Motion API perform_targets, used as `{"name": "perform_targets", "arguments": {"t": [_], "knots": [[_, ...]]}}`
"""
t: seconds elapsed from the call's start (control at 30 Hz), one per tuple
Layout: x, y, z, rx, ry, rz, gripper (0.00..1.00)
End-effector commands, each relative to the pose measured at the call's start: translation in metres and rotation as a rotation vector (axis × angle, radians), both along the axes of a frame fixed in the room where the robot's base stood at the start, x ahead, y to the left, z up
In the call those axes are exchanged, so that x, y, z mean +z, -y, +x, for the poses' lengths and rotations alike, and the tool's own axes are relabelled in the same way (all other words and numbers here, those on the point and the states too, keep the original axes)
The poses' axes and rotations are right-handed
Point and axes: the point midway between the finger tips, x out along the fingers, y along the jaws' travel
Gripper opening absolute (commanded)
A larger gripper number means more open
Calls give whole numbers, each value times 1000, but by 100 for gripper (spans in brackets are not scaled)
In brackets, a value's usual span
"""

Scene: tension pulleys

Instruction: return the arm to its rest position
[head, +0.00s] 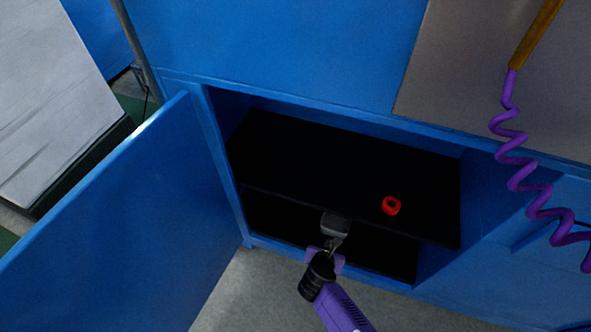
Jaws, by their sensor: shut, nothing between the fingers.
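My gripper (335,224) is at the front edge of the black shelf inside a blue cabinet, low in the middle of the head view. Its fingers are shut and hold nothing. My purple and black arm (345,309) reaches up to it from the bottom of the view. A small red ring-shaped part (391,205) rests on the shelf (330,165) to the right of my gripper, apart from it.
The blue cabinet door (120,235) stands open at the left. The blue cabinet frame (222,165) surrounds the opening. A purple coiled hose (517,160) hangs at the right. Grey floor (250,290) is clear below the cabinet. A pale panel (55,110) is at far left.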

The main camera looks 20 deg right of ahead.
Motion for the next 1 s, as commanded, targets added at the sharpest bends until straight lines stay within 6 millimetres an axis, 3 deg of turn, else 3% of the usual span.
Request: {"name": "perform_targets", "arguments": {"t": [0.17, 0.37, 0.5, 0.63, 0.77, 1.0], "knots": [[1, 3, -1, 8, 1, -13, 0], [26, 49, -23, 173, 15, -255, 0], [68, 83, -54, 393, 5, -579, 0], [111, 97, -89, 596, -33, -888, 0], [154, 94, -127, 789, -97, -1196, 0], [231, 62, -200, 1118, -270, -1756, 0]]}}
